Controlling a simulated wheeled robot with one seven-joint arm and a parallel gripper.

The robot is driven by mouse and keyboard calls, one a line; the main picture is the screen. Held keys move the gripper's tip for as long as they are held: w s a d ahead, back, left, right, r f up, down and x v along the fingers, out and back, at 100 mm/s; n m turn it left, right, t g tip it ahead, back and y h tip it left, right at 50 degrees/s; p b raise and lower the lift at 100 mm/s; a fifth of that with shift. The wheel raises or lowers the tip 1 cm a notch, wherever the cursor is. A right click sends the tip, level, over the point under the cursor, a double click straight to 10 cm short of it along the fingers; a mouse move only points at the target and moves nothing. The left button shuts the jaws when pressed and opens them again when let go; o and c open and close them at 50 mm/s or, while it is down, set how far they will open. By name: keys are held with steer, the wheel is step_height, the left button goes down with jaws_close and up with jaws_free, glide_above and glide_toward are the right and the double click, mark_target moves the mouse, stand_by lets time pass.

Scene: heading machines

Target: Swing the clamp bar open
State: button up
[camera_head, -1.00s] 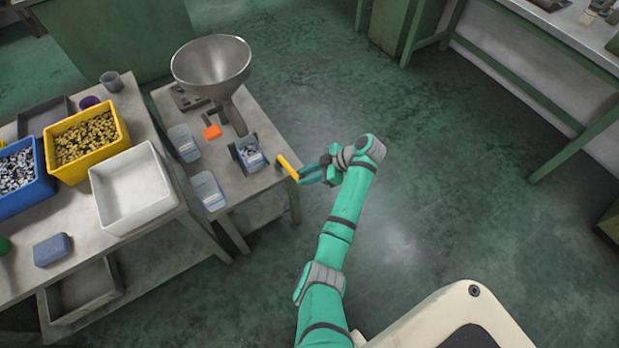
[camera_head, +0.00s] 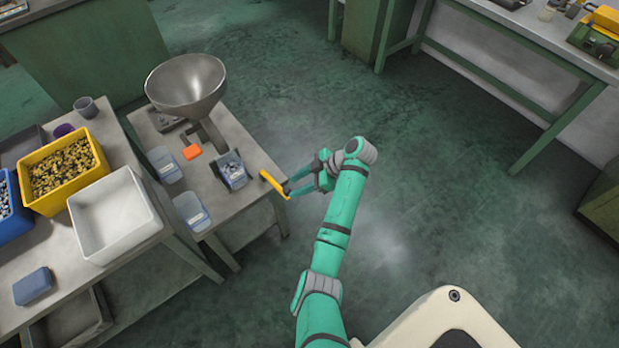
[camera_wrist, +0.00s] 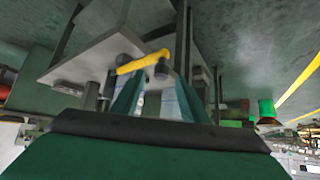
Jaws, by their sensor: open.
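The yellow clamp bar (camera_head: 273,184) sits at the right edge of the small grey table. My gripper (camera_head: 287,188) is open at the bar's right side, with its fingers pointing toward it. I cannot tell whether either finger touches the bar.
A bench with a yellow bin (camera_head: 60,167) and a white bin (camera_head: 113,215) stands left. Open floor (camera_head: 430,200) lies right of my arm.

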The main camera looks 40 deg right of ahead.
steer(key=v, duration=0.7)
steer(key=shift+d+r, duration=0.15)
steer(key=shift+r, duration=0.05)
steer(key=shift+s, duration=0.1)
steer(key=shift+d, duration=0.1)
stand_by(0.7)
